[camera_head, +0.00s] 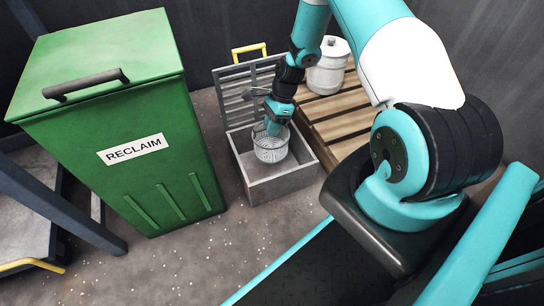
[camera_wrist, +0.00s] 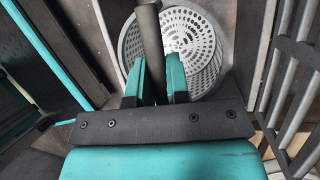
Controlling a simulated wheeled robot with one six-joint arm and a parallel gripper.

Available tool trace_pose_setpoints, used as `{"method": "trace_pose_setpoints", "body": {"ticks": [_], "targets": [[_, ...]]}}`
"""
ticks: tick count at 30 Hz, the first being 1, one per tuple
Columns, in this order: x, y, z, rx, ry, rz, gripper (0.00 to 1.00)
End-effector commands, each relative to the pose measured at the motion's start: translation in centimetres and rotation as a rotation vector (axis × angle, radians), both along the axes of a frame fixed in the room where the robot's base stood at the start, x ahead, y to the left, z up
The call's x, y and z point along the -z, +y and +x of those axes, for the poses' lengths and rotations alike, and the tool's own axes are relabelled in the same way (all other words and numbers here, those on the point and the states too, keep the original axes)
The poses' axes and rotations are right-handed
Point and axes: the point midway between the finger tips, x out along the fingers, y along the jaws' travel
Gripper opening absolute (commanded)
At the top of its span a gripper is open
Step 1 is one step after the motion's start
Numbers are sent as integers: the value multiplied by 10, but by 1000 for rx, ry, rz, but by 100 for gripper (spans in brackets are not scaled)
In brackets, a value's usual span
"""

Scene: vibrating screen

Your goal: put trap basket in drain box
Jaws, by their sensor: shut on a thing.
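The trap basket (camera_head: 270,148) is a light grey perforated basket. In the head view it hangs from my gripper (camera_head: 273,118), over the opening of the drain box (camera_head: 283,186). The drain box is a grey open-topped box on the floor. I cannot tell whether the basket touches its bottom. In the wrist view my gripper (camera_wrist: 157,85) is shut on the dark bar-like handle (camera_wrist: 149,35) of the basket. The perforated inside of the basket (camera_wrist: 195,40) shows behind the fingers.
A grey slatted grate (camera_head: 245,92) with a yellow handle stands upright behind the box. A green RECLAIM bin (camera_head: 150,190) is close on the left. A wooden pallet (camera_head: 335,116) with a white lidded container (camera_head: 329,70) is on the right. Speckled floor lies in front.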

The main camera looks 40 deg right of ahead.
Motion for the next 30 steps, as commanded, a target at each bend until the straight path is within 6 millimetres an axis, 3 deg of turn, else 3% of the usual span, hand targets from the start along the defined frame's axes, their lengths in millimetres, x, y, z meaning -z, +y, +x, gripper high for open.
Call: {"method": "trace_pose_setpoints", "body": {"ticks": [1,6,14,21,30], "targets": [[24,0,0,-1,2,1,0],[60,0,0,-2,0,0,0],[79,0,0,-3,0,0,0],[115,0,0,-4,1,0,0],[114,0,0,-4,-1,0,0]]}}
